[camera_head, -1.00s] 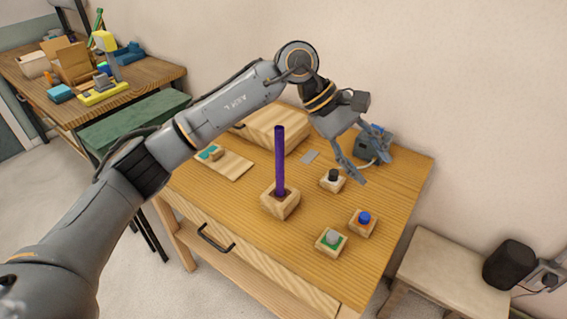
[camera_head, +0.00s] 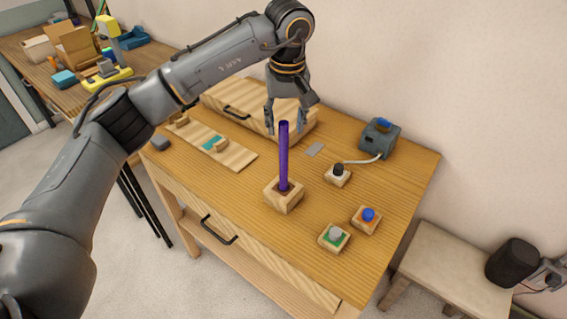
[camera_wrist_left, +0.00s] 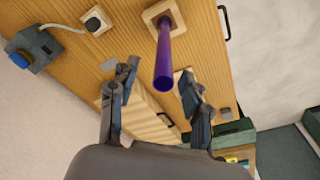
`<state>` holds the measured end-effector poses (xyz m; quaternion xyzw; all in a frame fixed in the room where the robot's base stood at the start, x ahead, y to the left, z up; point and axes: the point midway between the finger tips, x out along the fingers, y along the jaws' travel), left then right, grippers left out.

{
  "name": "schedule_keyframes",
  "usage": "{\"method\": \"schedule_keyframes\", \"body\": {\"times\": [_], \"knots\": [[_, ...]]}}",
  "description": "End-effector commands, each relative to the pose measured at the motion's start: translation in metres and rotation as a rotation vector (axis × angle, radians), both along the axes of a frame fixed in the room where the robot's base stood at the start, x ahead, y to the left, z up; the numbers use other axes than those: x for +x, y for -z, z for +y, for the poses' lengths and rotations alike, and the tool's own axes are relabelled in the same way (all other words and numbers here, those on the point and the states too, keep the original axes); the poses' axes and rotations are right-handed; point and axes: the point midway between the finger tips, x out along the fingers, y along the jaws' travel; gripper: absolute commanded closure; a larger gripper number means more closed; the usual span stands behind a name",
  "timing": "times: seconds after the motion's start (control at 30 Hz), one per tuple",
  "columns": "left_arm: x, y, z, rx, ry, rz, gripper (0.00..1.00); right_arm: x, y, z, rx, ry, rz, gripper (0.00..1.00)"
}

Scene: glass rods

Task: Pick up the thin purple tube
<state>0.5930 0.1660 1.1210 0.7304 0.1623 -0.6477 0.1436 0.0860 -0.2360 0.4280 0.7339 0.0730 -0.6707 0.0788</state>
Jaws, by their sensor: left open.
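The thin purple tube (camera_head: 284,157) stands upright in a square wooden block (camera_head: 284,196) on the wooden table. My left gripper (camera_head: 287,126) is open and points down, its fingers at about the height of the tube's top in the head view. In the left wrist view the tube (camera_wrist_left: 164,62) shows between the two open fingers of my left gripper (camera_wrist_left: 158,90), with its top end toward the camera. I cannot tell whether any finger touches it; nothing is gripped. My right gripper is not in view.
Small blocks with a black knob (camera_head: 338,172), a blue knob (camera_head: 367,216) and a grey knob (camera_head: 335,234) stand to the tube's right. A blue-grey device (camera_head: 378,138) with a cable sits at back right. A wooden box (camera_head: 252,112) lies behind, a slatted board (camera_head: 222,148) at left.

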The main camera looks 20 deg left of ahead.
Motion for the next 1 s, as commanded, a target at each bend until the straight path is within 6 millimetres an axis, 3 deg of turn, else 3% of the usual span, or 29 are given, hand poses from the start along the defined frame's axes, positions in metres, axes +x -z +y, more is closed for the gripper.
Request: {"method": "schedule_keyframes", "body": {"times": [0.4,0.7,0.93,1.0], "knots": [[0.005,0.047,0.007,-0.001,0.000,0.002,0.52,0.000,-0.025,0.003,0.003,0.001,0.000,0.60],[0.006,0.054,0.008,0.000,0.000,0.000,0.52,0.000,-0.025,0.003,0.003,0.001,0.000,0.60],[0.006,0.053,0.008,-0.001,0.000,0.000,0.97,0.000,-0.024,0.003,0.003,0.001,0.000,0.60],[0.006,0.053,0.008,-0.001,0.000,0.000,1.00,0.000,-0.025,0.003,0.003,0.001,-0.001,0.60]]}}
